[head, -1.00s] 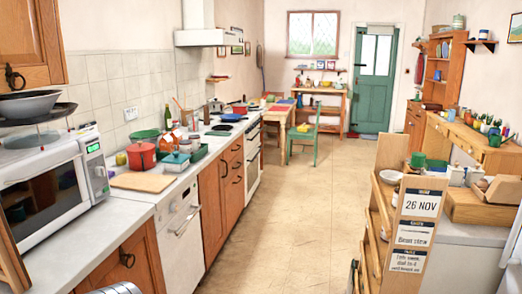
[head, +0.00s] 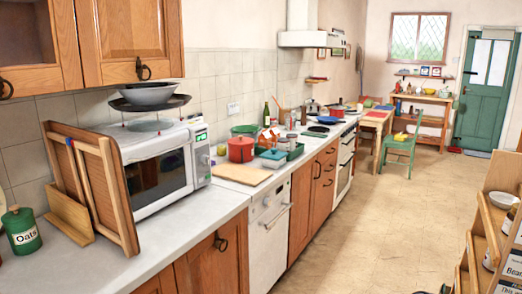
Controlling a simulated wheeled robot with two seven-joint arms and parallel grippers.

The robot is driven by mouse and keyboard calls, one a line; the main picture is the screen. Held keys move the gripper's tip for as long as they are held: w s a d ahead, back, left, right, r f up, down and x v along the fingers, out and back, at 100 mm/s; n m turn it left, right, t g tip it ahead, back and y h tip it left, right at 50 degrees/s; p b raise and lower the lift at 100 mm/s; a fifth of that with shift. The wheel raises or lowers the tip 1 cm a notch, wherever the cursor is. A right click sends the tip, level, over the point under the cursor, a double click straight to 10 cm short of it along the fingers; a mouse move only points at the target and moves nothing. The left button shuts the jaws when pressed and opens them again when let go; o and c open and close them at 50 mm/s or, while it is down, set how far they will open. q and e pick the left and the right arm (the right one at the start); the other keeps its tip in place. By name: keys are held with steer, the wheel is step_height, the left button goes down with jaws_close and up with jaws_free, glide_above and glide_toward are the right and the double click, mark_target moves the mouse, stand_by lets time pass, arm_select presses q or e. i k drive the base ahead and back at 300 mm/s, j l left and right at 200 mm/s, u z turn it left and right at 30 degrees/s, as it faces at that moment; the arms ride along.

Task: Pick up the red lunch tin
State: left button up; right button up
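A red lidded container (head: 241,149) stands on the left counter beyond the microwave, behind a wooden board. It looks like a pot, and I cannot tell whether it is the red lunch tin. A smaller red pot (head: 336,112) is farther back on the stove. No other thing here is clearly a lunch tin; the far items are too small to tell. Neither of my grippers is in view.
The counter (head: 135,258) holds a microwave (head: 158,165), wooden racks (head: 108,190) and a green oats tin (head: 21,230). A green chair (head: 398,150) stands by the far table. The middle floor (head: 345,225) is clear. Wooden shelves (head: 497,225) stand at right.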

mark_target(237, 154)
steer(key=i+l+z, duration=0.15)
steer(key=i+l, duration=0.2)
steer(key=i, duration=0.25)
steer(key=i+l+z, duration=0.15)
steer(key=i, duration=0.4)
steer(key=i+l+z, duration=0.2)
steer(key=i, duration=0.4)
steer(key=i+l+z, duration=0.15)
steer(key=i, duration=0.5)
